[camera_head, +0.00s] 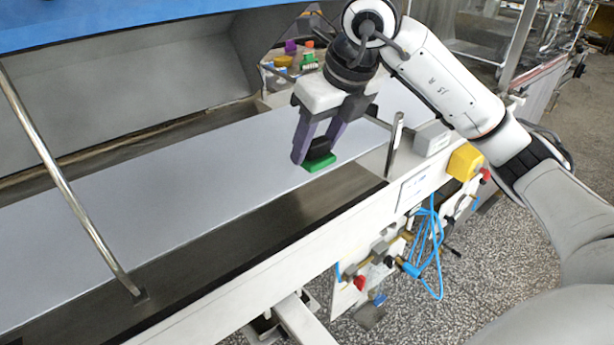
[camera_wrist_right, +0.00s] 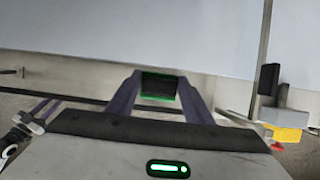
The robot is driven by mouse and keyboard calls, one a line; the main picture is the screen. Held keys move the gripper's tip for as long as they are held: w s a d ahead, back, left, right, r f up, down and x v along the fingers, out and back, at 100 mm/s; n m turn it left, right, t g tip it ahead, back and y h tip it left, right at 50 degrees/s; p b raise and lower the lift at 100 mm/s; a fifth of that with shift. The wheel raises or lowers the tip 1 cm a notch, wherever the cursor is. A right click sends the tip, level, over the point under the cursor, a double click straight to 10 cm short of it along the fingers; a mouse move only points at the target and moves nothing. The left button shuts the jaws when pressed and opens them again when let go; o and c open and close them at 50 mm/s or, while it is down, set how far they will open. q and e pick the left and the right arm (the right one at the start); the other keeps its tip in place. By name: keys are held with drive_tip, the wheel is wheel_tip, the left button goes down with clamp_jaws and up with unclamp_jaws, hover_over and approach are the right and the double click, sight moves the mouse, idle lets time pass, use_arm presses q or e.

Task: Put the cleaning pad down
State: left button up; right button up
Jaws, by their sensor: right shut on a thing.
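The cleaning pad (camera_head: 319,162) is a small block with a green lower face and a dark upper part. My right gripper (camera_head: 316,150) is shut on it, with a purple-grey finger on each side. It is over the front edge of the pale grey belt (camera_head: 220,155), near the dark strip; I cannot tell whether the pad touches the surface. In the right wrist view the pad (camera_wrist_right: 158,87) shows dark with a green rim between the two fingers, with the pale belt behind it.
A metal rod (camera_head: 70,190) slants up at the left. Blue hoses (camera_head: 432,235) hang below the frame. Small coloured parts (camera_head: 290,58) sit behind the gripper. The belt's left is clear.

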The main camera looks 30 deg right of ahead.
sight(321, 156)
drive_tip(key=f, duration=0.4)
drive_tip(key=shift+s, duration=0.25)
wheel_tip(321, 156, down, 4)
drive_tip(key=shift+f, duration=0.1)
use_arm(q)
drive_tip(key=shift+s+f, duration=0.15)
drive_tip(key=shift+s, duration=0.3)
drive_tip(key=shift+w+d, duration=0.1)
use_arm(e)
drive_tip(key=o, duration=0.9)
use_arm(q)
drive_tip(key=shift+w, duration=0.2)
use_arm(e)
drive_tip(key=shift+o, duration=0.2)
